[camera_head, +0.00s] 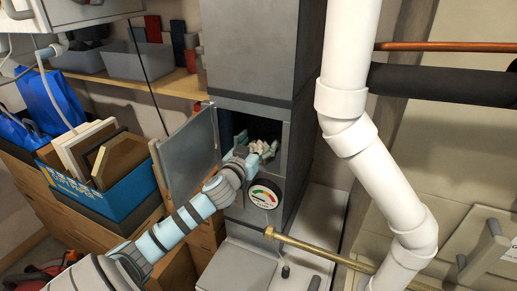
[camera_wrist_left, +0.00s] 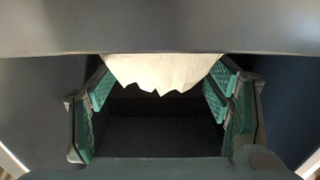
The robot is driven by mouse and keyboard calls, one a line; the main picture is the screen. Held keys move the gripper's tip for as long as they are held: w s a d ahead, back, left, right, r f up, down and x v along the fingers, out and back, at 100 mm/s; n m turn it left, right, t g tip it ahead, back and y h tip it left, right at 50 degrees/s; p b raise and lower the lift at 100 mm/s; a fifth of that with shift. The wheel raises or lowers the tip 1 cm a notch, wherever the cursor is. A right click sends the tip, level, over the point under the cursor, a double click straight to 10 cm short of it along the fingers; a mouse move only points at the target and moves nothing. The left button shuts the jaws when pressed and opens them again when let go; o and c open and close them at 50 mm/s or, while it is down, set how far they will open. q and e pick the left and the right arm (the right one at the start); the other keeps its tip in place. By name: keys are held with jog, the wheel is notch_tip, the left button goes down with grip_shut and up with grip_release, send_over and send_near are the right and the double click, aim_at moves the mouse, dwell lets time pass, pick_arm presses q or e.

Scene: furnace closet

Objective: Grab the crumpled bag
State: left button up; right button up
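The crumpled bag (camera_wrist_left: 163,70) is pale beige with a jagged lower edge. In the left wrist view it is at the top middle, between the fingertips, its upper part cut off by a dark band. In the head view a small pale patch of it (camera_head: 259,146) shows inside the dark opening of the grey furnace cabinet. My left gripper (camera_wrist_left: 163,95) has its green-padded fingers wide apart, one on each side of the bag. Its fingertips are close to the bag's edges; I cannot tell whether they touch. In the head view the left gripper (camera_head: 256,147) is at the opening. My right gripper is not in view.
The cabinet's grey door (camera_head: 188,155) stands open left of the arm. A round gauge (camera_head: 264,195) is below the opening, with a brass pipe (camera_head: 310,247) lower down. A white pipe (camera_head: 348,95) stands to the right. A blue box (camera_head: 115,200) is at left.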

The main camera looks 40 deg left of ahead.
pick_arm(q)
jog(key=shift+s, duration=0.1)
jog(key=c, duration=1)
jog(key=shift+r, duration=0.1)
